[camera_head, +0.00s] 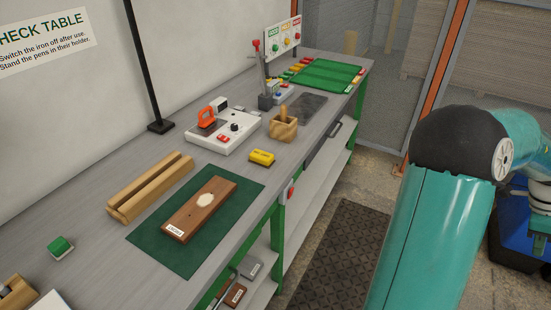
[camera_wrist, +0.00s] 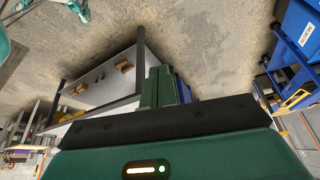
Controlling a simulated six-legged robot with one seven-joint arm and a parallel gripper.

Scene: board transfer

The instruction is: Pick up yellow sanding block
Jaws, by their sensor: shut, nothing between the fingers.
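The yellow sanding block (camera_head: 262,157) lies on the grey workbench (camera_head: 190,145), just beyond the far right corner of a dark green mat. It stands apart from the things around it. My gripper shows only in the wrist view (camera_wrist: 165,87), with its green fingers together and nothing between them. It is away from the workbench, above a concrete floor. I cannot make out the yellow block for sure in the wrist view.
A brown wooden board (camera_head: 198,208) lies on the green mat (camera_head: 240,195). A grooved wooden holder (camera_head: 150,186), a green-topped block (camera_head: 60,246), a soldering station (camera_head: 223,130) and a wooden pen holder (camera_head: 283,123) stand on the bench. A dark post (camera_head: 145,65) rises behind.

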